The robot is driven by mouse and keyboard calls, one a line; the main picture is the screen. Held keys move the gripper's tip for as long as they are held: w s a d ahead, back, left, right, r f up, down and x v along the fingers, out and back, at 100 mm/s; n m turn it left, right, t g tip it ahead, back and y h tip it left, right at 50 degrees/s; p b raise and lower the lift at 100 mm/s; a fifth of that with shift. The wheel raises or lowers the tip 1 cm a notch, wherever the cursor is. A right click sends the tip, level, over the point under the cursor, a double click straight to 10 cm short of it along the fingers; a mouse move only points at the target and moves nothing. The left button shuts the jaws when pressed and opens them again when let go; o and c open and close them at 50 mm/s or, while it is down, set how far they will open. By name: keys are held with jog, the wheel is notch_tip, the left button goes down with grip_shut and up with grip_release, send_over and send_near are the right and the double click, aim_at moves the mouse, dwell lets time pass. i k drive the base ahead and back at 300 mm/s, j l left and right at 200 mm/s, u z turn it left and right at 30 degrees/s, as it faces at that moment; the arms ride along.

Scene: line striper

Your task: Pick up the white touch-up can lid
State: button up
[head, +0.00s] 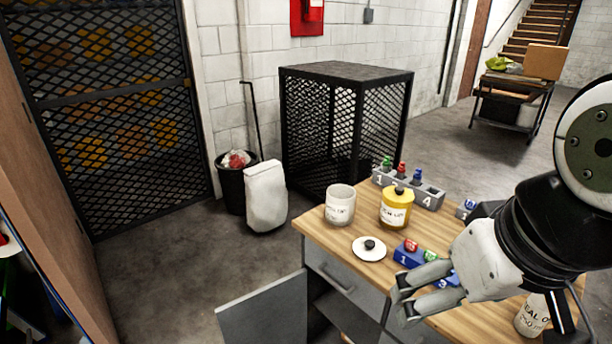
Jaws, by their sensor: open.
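A white round lid (369,249) with a black knob lies flat on the wooden bench top (326,242), near its front left edge. Just behind it stands an open white can (340,205) with lettering on its side. A yellow can (396,208) with a black-knobbed lid on stands to the right of the white can. My gripper (403,301) is open and appears empty, at the front edge of the bench, to the right of and nearer than the white lid. The two are apart.
A blue numbered block (409,257) with coloured pegs sits right of the lid, partly behind my gripper. A grey numbered rack (425,196) stands at the back. A white bottle (531,316) is at the right. A cabinet door (263,312) hangs open below. Free floor lies left.

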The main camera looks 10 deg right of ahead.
aim_at(367, 249)
jog(key=i+j+z, duration=0.15)
jog(key=j+z, duration=0.25)
jog(key=i+j+z, duration=0.15)
jog(key=z, duration=0.2)
jog(key=j+z, duration=0.4)
jog(key=i+j, duration=0.05)
